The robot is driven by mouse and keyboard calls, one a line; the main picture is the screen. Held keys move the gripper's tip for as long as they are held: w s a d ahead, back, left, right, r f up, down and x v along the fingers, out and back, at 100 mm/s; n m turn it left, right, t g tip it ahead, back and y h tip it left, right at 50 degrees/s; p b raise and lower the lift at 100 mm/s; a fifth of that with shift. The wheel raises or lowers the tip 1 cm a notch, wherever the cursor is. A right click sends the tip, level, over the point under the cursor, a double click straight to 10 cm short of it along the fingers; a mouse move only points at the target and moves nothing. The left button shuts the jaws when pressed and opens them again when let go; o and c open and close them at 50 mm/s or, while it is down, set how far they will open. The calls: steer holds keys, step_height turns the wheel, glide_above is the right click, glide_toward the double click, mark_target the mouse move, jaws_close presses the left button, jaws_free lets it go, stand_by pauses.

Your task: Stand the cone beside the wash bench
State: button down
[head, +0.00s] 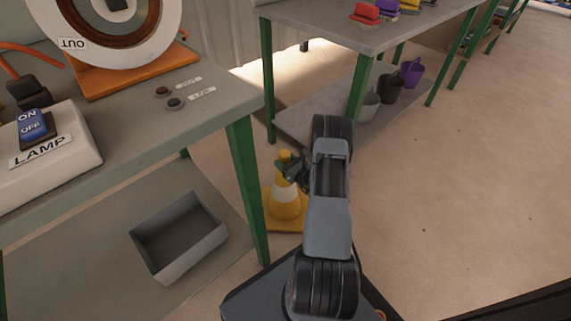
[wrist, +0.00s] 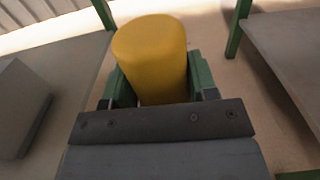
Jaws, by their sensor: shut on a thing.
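The cone (head: 286,203) is yellow-orange with a white band and a square base. It is upright in the gap between the near bench's right green leg and my arm. My gripper (head: 290,168) is shut on the cone near its top; in the wrist view the cone's yellow top (wrist: 150,55) sits between both green fingers. I cannot tell whether its base touches the floor. A bench (head: 335,32) with coloured brushes on top and buckets on its lower shelf stands behind; no label on it shows.
The near bench (head: 225,98) at left carries a lamp switch box (head: 50,150), a round dial on an orange stand and small buttons. A grey bin (head: 180,238) lies on its lower shelf. Open floor (head: 480,170) extends to the right.

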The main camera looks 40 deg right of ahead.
steer(key=shift+f, duration=0.4)
steer(key=shift+c, duration=2)
jaws_free()
steer(key=shift+r, duration=0.15)
steer(key=shift+s+d, duration=0.1)
steer(key=shift+s, duration=0.15)
steer(key=s+d+p, duration=0.1)
steer(key=s+p, duration=0.2)
steer(key=s, duration=0.8)
steer(key=shift+s+d, duration=0.25)
